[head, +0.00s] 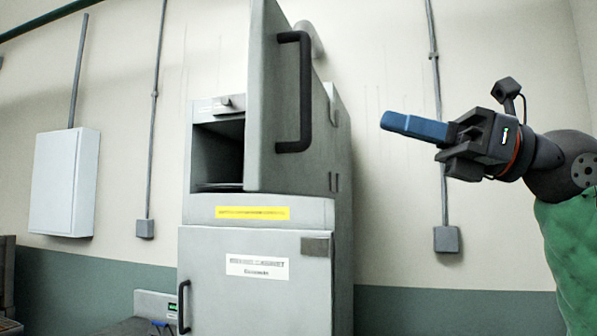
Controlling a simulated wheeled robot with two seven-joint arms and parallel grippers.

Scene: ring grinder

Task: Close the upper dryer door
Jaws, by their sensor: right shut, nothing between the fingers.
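The upper dryer door (269,120) stands open on the grey dryer cabinet (262,211). It swings out toward me and carries a black bar handle (305,92). The upper compartment (217,158) shows dark to the left of the door, with a shelf edge low inside; the door hides its right part. My right gripper (388,121) is to the right of the door and apart from it. Its blue fingers are shut together, point left toward the door and hold nothing. My left gripper is out of view.
The lower cabinet door (255,290) is closed, with a black handle (183,307) at its left. A white wall box (64,182) hangs at the left. Conduits and a small outlet box (447,239) are on the wall. Open space lies between the upper door and my right gripper.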

